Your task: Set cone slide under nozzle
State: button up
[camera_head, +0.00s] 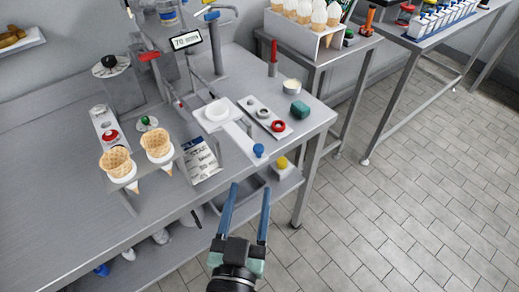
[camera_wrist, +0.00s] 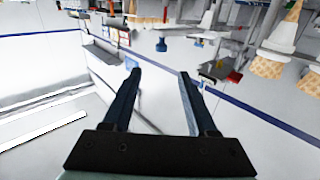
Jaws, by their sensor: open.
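A white slide plate (camera_head: 240,136) lies on the steel counter, with a round white holder (camera_head: 217,110) at its far end. A blue knob (camera_head: 258,150) is at its near end, by the counter's front edge. The knob also shows in the wrist view (camera_wrist: 163,44), beyond my fingertips. A machine with a small display (camera_head: 186,40) and a thin column stands behind the plate. I cannot clearly make out its nozzle. My gripper (camera_head: 249,188) is open and empty in front of the counter edge, apart from the knob. Its two blue fingers show in the wrist view (camera_wrist: 160,72).
Two waffle cones (camera_head: 117,162) sit in a holder at left, beside a printed packet (camera_head: 200,160). Open floor (camera_head: 400,220) lies right of the counter.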

aim_at(258, 151)
jog(key=w+p, duration=0.1)
jog(key=w, duration=0.2)
jog(key=w+d+p, duration=0.1)
jog(key=w+p, duration=0.1)
jog(key=w, duration=0.2)
jog(key=w+p, duration=0.1)
jog(key=w, duration=0.3)
jog(key=shift+d+f+p, duration=0.2)
jog(key=shift+d+p, duration=0.1)
jog(key=shift+w+d+f, duration=0.1)
jog(key=shift+w+d, duration=0.05)
jog(key=shift+w, duration=0.5)
grip_shut()
dwell(0.6)
